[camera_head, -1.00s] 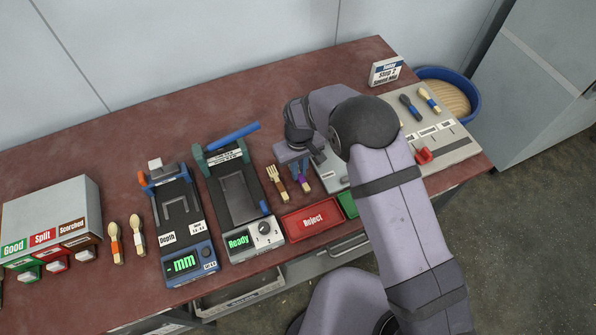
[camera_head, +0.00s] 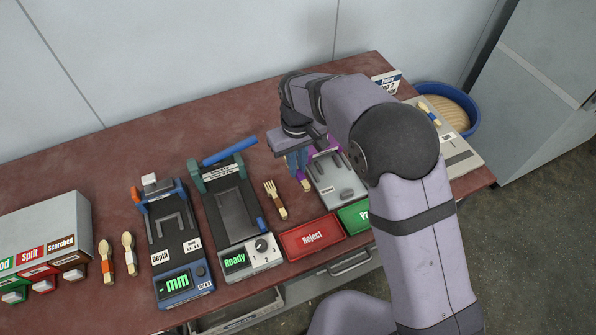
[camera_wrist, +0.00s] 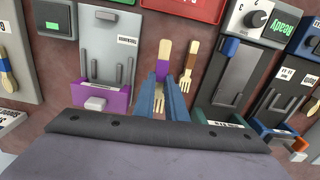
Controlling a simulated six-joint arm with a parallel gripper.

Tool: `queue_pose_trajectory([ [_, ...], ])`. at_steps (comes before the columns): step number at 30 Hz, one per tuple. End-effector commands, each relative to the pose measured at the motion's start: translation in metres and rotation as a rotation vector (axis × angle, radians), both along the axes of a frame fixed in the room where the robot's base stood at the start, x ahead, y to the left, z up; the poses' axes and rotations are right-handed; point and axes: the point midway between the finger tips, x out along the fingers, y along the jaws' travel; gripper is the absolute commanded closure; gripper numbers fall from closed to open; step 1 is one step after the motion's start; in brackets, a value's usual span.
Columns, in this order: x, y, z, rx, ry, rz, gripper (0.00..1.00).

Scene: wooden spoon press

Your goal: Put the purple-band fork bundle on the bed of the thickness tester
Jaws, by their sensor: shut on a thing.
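The purple-band fork bundle (camera_wrist: 163,62) is between my gripper's fingers (camera_wrist: 169,98) in the wrist view, its pale handle end pointing up the picture and its tines near the fingers. My gripper is shut on it. I cannot tell whether the bundle touches the table. A blue device (camera_head: 174,245) marked "Depth" with an "mm" display stands at left. A green-framed device (camera_head: 233,215) shows "Ready". Neither label names a thickness tester legibly.
A brown-banded fork (camera_head: 276,200) lies close beside the bundle. A grey device with purple parts (camera_head: 336,180) is just right of my gripper. Red Reject (camera_head: 312,238) and green (camera_head: 355,217) trays lie in front. Two spoons (camera_head: 117,258) lie at left.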

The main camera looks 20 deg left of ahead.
Motion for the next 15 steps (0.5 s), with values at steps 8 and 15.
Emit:
queue_pose_trajectory([
  [8,0.023,-0.025,-0.009,0.000,0.000,-0.069,1.00],
  [15,0.075,-0.068,-0.010,0.002,-0.001,-0.199,1.00],
])
